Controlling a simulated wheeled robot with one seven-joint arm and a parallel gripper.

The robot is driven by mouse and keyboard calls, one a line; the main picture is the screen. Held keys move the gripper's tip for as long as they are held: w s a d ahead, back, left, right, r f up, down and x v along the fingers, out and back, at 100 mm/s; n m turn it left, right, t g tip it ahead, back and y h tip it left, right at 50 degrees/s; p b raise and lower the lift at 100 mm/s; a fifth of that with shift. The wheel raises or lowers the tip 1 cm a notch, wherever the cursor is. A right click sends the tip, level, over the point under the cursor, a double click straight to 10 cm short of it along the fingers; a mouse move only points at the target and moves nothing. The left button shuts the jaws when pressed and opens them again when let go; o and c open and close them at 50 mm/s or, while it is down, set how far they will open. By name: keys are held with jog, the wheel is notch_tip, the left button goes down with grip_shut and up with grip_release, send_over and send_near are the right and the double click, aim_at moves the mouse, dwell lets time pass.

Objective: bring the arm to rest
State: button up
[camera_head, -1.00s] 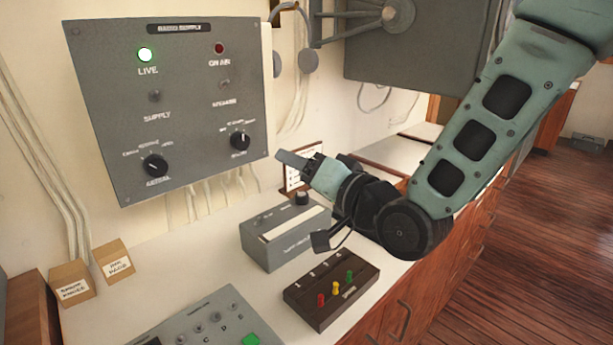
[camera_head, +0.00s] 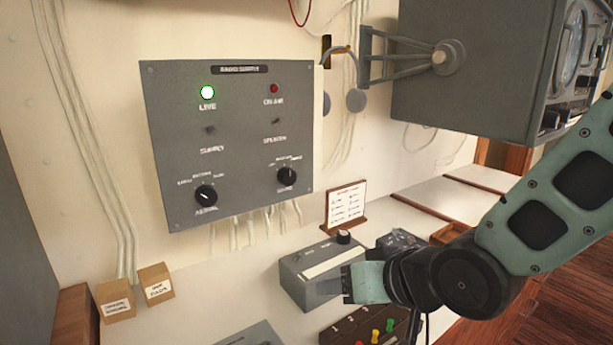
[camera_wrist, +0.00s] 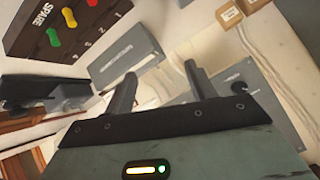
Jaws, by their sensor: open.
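My gripper (camera_head: 332,286) is low at the right of centre in the head view, in front of the grey box with a white label strip (camera_head: 304,268). The arm reaches in from the right edge. In the wrist view my gripper (camera_wrist: 158,80) shows two dark fingers standing apart with nothing between them. The gripper body hides part of the grey box and of the dark block with coloured levers (camera_head: 368,333).
The radio supply panel (camera_head: 235,140) on the wall has its green LIVE light lit. Two small cardboard boxes (camera_head: 116,299) stand on the counter at left. A framed card (camera_head: 346,205) stands behind the grey box. A large grey cabinet (camera_head: 470,75) is at upper right.

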jog(key=s+d+n+g+h, duration=0.2)
jog(key=s+d+g+h, duration=0.1)
jog(key=s, duration=0.5)
jog(key=s+d+f+n+g+h, duration=0.1)
jog(key=s+d+n+g+h, duration=0.1)
jog(key=s, duration=0.7)
jog(key=d+g+h, duration=0.1)
jog(key=d+g, duration=0.1)
jog(key=shift+d+f+n+g, duration=0.25)
jog(key=shift+n+g, duration=0.15)
jog(key=shift+s, duration=0.1)
